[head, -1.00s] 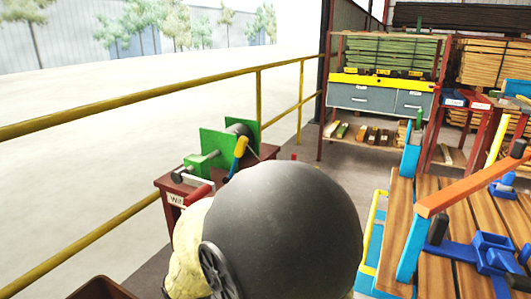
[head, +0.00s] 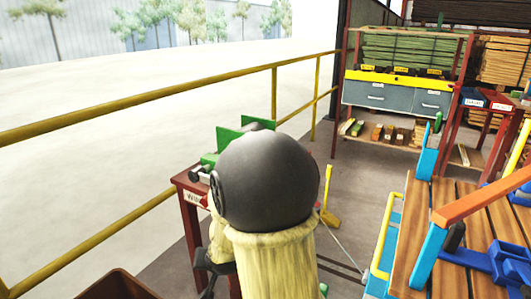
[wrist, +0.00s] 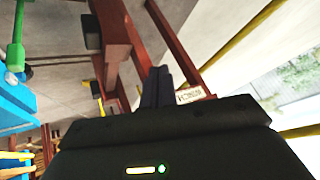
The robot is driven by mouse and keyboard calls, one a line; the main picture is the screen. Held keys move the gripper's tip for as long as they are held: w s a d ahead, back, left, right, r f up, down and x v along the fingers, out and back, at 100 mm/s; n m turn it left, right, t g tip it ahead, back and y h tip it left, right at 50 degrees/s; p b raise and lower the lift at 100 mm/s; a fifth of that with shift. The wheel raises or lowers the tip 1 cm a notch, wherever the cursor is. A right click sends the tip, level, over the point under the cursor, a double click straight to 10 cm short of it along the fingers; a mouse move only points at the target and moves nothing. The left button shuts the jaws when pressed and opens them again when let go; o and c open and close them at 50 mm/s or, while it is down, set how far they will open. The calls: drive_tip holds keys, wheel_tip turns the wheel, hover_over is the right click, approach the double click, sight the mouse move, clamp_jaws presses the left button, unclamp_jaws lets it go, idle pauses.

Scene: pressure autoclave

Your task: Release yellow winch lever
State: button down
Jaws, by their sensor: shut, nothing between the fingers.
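The winch's green frame (head: 228,137) shows in the head view on a red-brown stand (head: 190,222) at the left. My arm covers most of the winch, and I cannot make out the yellow lever on it. An upright yellow piece (head: 329,208) shows just right of my arm; I cannot tell whether it belongs to the winch. My gripper (wrist: 158,84) is shut and empty in the wrist view, its dark fingertips near the red-brown stand legs (wrist: 178,45) and a white label (wrist: 190,95). In the head view the fingers are hidden behind my arm.
A yellow railing (head: 140,108) runs along the left. A wooden-topped workbench (head: 415,215) with blue and orange parts stands at the right. A grey drawer shelf (head: 395,97) stands at the back. Grey floor is open between the stand and the shelf.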

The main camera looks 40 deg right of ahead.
drive_tip(key=w+d+r+m+t+h+p, duration=0.1)
drive_tip(key=w+d+r+m+t, duration=0.15)
drive_tip(key=d, duration=0.25)
drive_tip(key=w+d+r+m+t+h+p, duration=0.1)
drive_tip(key=w+d+m+t, duration=0.1)
drive_tip(key=w+d+m, duration=0.2)
drive_tip(key=s+d+r+m+t+h+p, duration=0.1)
drive_tip(key=d+r+m+t+h+p, duration=0.1)
drive_tip(key=d+m, duration=0.4)
drive_tip(key=s+d+r+m+t+h+p, duration=0.1)
drive_tip(key=d+r+m+t+h, duration=0.2)
drive_tip(key=d, duration=0.8)
wheel_tip(320, 180, up, 4)
drive_tip(key=m+t, duration=0.2)
drive_tip(key=m, duration=0.1)
drive_tip(key=shift+s+d+f+p, duration=0.25)
drive_tip(key=shift+s+d+p, duration=0.05)
drive_tip(key=shift+s+p, duration=0.1)
drive_tip(key=shift+m, duration=0.25)
drive_tip(key=a+r+x, duration=0.1)
drive_tip(key=a+x, duration=0.1)
drive_tip(key=x, duration=1.1)
drive_tip(key=shift+w+a+b, duration=0.3)
drive_tip(key=shift+w+b, duration=0.1)
drive_tip(key=shift+d, duration=0.1)
